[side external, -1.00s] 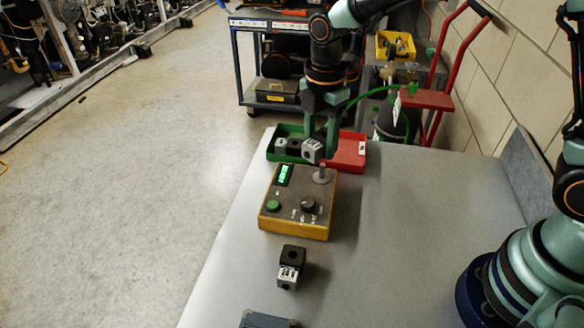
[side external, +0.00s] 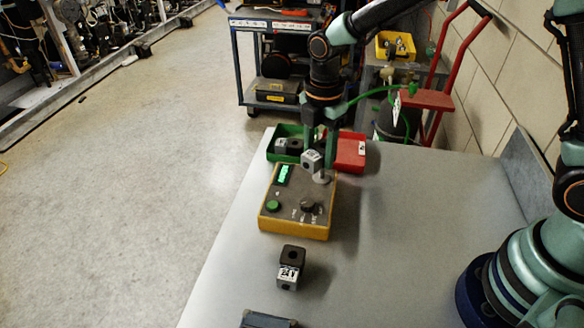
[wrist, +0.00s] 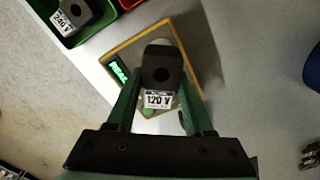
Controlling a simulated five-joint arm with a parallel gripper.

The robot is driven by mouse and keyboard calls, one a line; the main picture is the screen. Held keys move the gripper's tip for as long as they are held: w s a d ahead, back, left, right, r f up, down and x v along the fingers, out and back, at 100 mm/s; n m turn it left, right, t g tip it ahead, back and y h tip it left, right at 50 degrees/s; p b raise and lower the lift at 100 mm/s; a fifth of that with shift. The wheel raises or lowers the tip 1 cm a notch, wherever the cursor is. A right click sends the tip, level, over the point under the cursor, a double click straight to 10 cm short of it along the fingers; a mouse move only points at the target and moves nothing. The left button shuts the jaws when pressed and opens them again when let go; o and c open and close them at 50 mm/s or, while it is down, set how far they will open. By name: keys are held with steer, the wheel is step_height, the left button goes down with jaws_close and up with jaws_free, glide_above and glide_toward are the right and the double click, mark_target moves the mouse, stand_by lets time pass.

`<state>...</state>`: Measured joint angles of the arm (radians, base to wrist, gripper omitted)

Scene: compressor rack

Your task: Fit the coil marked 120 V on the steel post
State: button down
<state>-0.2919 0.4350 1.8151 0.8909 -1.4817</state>
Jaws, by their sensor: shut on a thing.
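My gripper (wrist: 160,104) is shut on a coil (wrist: 160,75) with a dark top and a pale label that reads upside down as 120 V. In the side view this coil (side external: 312,160) is held over the far right corner of the yellow test box (side external: 296,232). The steel post (side external: 321,179) stands at that corner. The coil overlaps the post's upper part there, and I cannot tell whether the coil is above it or touching.
Another coil (side external: 290,268) stands on the table in front.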

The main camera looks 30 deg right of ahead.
mark_target(317, 181)
steer(key=shift+f, duration=0.7)
steer(key=shift+f, duration=1.3)
steer(key=shift+f, duration=0.35)
jaws_free()
steer(key=shift+r, duration=3.5)
